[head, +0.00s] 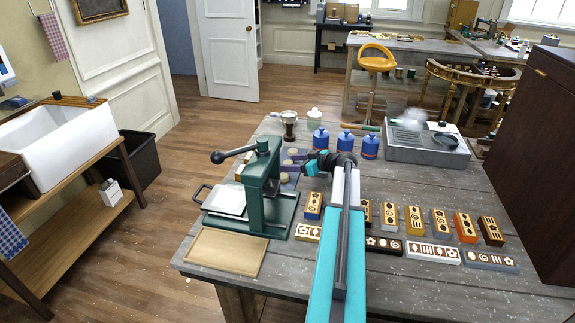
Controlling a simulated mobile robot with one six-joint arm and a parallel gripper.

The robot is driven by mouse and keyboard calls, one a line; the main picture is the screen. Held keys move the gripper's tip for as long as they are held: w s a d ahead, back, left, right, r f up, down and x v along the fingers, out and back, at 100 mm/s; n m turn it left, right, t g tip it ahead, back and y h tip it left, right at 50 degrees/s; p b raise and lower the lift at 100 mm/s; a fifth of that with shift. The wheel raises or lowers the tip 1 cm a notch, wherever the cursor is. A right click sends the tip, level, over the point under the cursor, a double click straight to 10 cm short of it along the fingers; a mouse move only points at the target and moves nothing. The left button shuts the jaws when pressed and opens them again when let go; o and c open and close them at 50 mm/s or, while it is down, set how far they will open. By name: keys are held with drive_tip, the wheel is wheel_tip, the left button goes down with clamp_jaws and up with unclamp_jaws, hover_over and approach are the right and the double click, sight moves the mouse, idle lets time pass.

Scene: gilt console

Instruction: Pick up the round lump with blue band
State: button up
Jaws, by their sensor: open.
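Small tan rounded lumps (293,151) sit on dark purple-blue pieces behind the green press, just left of my gripper. They are small and partly hidden, and I cannot tell which one has a blue band. My gripper (308,163) is at the end of my teal arm, low over the table and pointing left toward these lumps. It is open, and I see nothing held in it. My wrist and the press hide part of the table there.
A green lever press (262,180) stands left of my arm, with a tan board (226,252) in front. Blue jars (346,140) stand behind my wrist. Patterned blocks (414,218) fill the right front. A grey tray unit (427,148) is at the back right; a dark cabinet (540,150) bounds the right.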

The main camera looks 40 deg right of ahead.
idle(0.3)
drive_tip(key=c, duration=1.1)
drive_tip(key=shift+c, duration=0.2)
wheel_tip(320, 180, up, 10)
drive_tip(key=b, duration=0.3)
idle(0.5)
